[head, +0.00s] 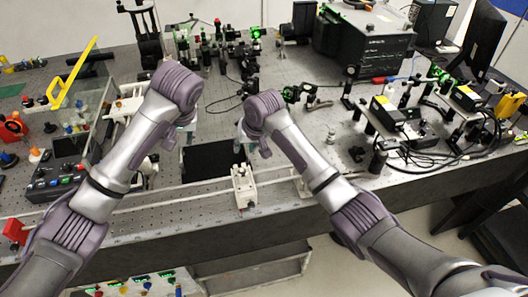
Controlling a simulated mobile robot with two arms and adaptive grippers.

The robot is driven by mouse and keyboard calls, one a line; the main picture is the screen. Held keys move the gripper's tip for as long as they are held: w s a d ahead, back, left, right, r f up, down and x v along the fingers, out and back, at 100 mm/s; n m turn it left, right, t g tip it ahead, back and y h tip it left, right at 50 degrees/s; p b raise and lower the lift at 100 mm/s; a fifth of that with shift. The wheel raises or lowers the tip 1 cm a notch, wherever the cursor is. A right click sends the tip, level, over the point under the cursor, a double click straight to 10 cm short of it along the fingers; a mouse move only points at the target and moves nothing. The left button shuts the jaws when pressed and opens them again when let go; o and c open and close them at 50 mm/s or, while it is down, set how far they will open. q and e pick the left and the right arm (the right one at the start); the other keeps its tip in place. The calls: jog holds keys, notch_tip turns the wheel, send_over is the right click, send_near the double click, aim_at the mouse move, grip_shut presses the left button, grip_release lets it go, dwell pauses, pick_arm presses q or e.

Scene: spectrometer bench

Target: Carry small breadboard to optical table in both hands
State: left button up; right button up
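A flat black rectangular plate (208,163), which looks like the small breadboard, shows between my two hands. It is over the front part of the grey optical table (290,192), and I cannot tell whether it rests there or is held just above. My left gripper (184,136) is at the plate's upper left, mostly hidden under my wrist. My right gripper (242,140) is at its upper right, also mostly hidden by my wrist. The fingertips are not clear, so I cannot tell whether either is shut on the plate.
A white block-like mount (244,186) stands close to the plate's right, by a pale rail. A control box with coloured knobs (55,181) and a yellow-handled frame (75,75) are at left. Optics and a large black instrument (365,45) fill the back; cabled boxes (405,120) stand right.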

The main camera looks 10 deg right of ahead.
jog(key=shift+s+r, duration=0.1)
jog(key=shift+r, duration=0.25)
pick_arm(q)
jog(key=shift+s+r, duration=0.15)
jog(key=shift+r, duration=0.15)
pick_arm(e)
jog(key=v, duration=1.1)
jog(key=shift+s+d, duration=0.1)
